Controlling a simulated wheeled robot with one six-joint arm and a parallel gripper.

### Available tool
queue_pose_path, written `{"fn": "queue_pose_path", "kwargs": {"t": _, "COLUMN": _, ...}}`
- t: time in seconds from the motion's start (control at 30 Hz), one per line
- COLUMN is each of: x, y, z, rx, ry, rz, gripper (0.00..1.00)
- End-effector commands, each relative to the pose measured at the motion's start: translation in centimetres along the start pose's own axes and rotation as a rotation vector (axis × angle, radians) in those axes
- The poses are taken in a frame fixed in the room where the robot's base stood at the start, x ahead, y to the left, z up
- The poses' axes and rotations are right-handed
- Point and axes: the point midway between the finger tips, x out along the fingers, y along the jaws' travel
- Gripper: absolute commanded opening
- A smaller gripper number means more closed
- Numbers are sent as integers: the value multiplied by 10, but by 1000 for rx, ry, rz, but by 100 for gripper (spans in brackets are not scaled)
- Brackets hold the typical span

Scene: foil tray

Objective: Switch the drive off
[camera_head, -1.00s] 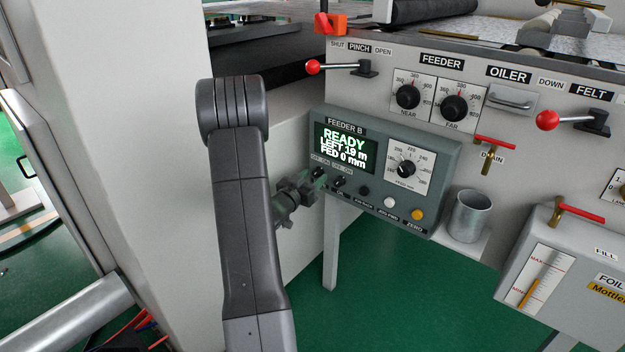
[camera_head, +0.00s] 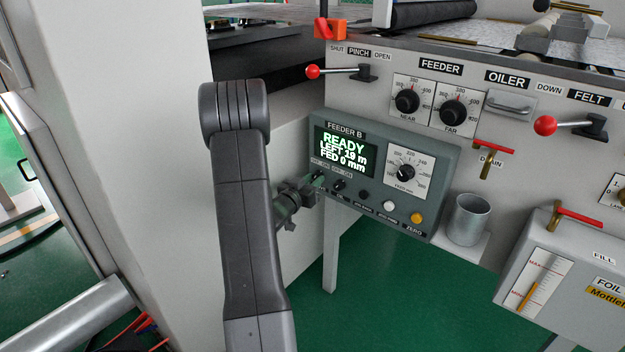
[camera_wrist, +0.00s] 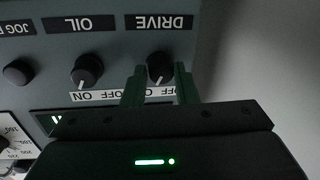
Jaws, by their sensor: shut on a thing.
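The grey FEEDER B panel (camera_head: 440,165) has a lit screen (camera_head: 342,150) reading READY, LEFT 19 m, FED 0 mm. The black DRIVE knob (camera_wrist: 159,67) shows in the wrist view, where the picture is upside down. My gripper (camera_wrist: 159,82) has one finger on each side of this knob and is shut on it. The fingers partly cover the OFF/ON label of the knob, and its exact setting is hard to read. In the head view my gripper (camera_head: 316,186) is at the panel's lower left.
The OIL knob (camera_wrist: 87,71) sits beside the DRIVE knob, with a jog button (camera_wrist: 18,72) further left in the wrist view. A white button (camera_head: 389,205), a yellow ZERO button (camera_head: 417,218) and a dial (camera_head: 406,172) are on the panel. A metal cup (camera_head: 468,218) stands right.

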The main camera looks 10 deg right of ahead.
Motion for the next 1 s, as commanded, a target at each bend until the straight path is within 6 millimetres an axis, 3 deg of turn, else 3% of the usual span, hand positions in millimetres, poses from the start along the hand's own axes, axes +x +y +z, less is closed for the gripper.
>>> {"fn": "queue_pose_path", "kwargs": {"t": 1.0, "x": 0, "y": -2, "z": -7, "rx": -833, "ry": -113, "rz": -7, "gripper": 4}}
